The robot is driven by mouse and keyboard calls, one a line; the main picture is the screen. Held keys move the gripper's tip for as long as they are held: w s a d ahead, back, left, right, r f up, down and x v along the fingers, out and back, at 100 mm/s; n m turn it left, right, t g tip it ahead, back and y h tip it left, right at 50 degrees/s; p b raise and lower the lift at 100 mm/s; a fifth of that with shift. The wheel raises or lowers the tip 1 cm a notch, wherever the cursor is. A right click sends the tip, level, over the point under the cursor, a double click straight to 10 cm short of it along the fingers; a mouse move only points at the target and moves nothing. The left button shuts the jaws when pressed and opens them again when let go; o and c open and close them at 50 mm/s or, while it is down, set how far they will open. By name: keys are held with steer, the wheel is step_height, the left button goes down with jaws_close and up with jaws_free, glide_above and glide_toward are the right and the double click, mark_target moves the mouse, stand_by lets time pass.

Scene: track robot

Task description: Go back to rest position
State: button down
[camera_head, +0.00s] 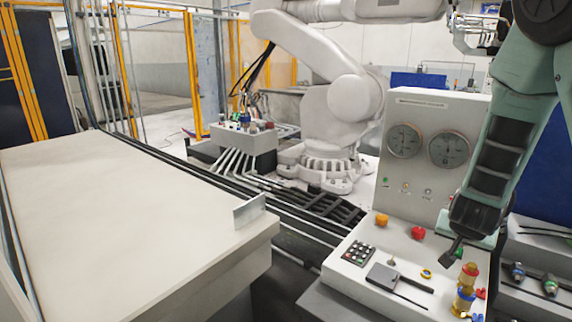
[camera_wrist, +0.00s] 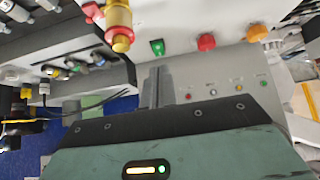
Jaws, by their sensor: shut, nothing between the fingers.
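My gripper (camera_head: 453,250) is at the right of the head view, low over the control panel (camera_head: 345,262), at the end of my green and black arm. In the wrist view its dark fingers (camera_wrist: 157,88) are together with nothing between them. Close by is a green button (camera_wrist: 157,47), with a red button (camera_wrist: 206,42) and an orange button (camera_wrist: 257,33) to its right. A red and yellow valve fitting (camera_wrist: 119,27) stands beside the fingers. The same fitting shows in the head view (camera_head: 465,290), just below and right of my gripper. Whether the fingers touch the panel cannot be told.
An upright gauge box (camera_head: 425,104) with two dials stands behind the panel, close to my arm. A keypad (camera_head: 358,253) and several small controls sit on the panel. A large white robot arm (camera_head: 335,105) stands behind.

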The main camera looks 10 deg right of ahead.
steer(key=s+a+r+n+g+y, duration=0.2)
steer(key=a+n+y, duration=0.5)
steer(key=a, duration=1.8)
steer(key=s+a+r+n+g, duration=0.1)
steer(key=s+a+n, duration=0.4)
steer(key=s, duration=0.5)
steer(key=s+a+r+n+g, duration=0.2)
steer(key=s+a+r+n, duration=0.2)
steer(key=s, duration=0.6)
steer(key=shift+s+a+n, duration=0.3)
steer(key=shift+a+n, duration=0.5)
steer(key=shift+a, duration=0.4)
steer(key=shift+d, duration=0.15)
